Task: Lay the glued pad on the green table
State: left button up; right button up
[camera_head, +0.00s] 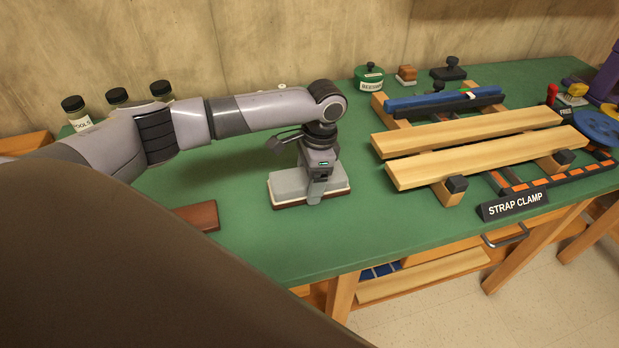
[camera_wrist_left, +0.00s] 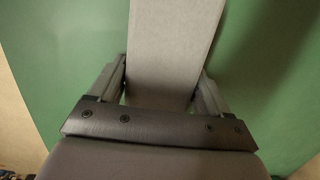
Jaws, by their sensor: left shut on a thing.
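The pad (camera_head: 334,184) is a pale grey-white block with a brown underside. It is at or just above the green table (camera_head: 240,235); I cannot tell if it touches. My left gripper (camera_head: 315,190) comes down on it from above and is shut on it. In the left wrist view the pad (camera_wrist_left: 172,50) runs between the two fingers of the gripper (camera_wrist_left: 163,88), with green table surface (camera_wrist_left: 65,60) on both sides. My right gripper is not in view.
A brown flat block (camera_head: 199,216) lies left of the pad. Wooden boards (camera_head: 480,155) on a clamp rack, labelled STRAP CLAMP, fill the right side. A green tin (camera_head: 369,79) and dark-lidded jars (camera_head: 76,110) stand at the back. The table front is clear.

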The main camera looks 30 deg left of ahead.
pick_arm(q)
jog(key=o, duration=1.1)
jog(key=shift+f, duration=0.1)
jog(key=shift+c, duration=0.2)
notch_tip(320, 180, up, 12)
jog(key=w+d, duration=0.1)
jog(key=shift+w+d, duration=0.15)
jog(key=shift+w, duration=0.05)
